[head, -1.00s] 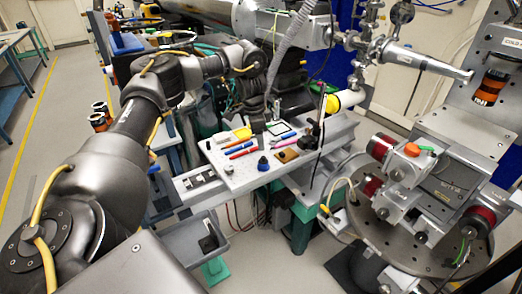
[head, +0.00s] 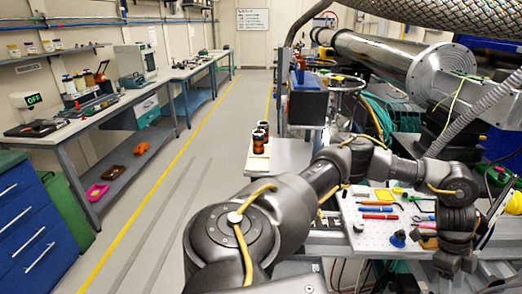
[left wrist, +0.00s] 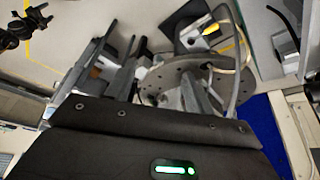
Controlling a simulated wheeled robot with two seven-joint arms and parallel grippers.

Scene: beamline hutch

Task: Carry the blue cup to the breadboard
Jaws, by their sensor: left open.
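The white breadboard (head: 358,228), a plate with rows of holes, lies at the lower right of the head view. A small dark blue thing (head: 398,238) stands near its front edge; it is too small to tell whether it is the blue cup. No other blue cup shows clearly. My left gripper (head: 455,264) hangs downward to the right of the blue thing, apart from it in the picture, near the board's right side. Its fingertips are hard to make out. The left wrist view shows a round metal plate (left wrist: 158,82) beyond the hand, and no cup. My right gripper is not in view.
Brown jars (head: 259,139) stand on a light surface behind my arm. A long workbench (head: 70,128) and a blue drawer cabinet (head: 35,235) line the left. The aisle floor (head: 200,150) is clear.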

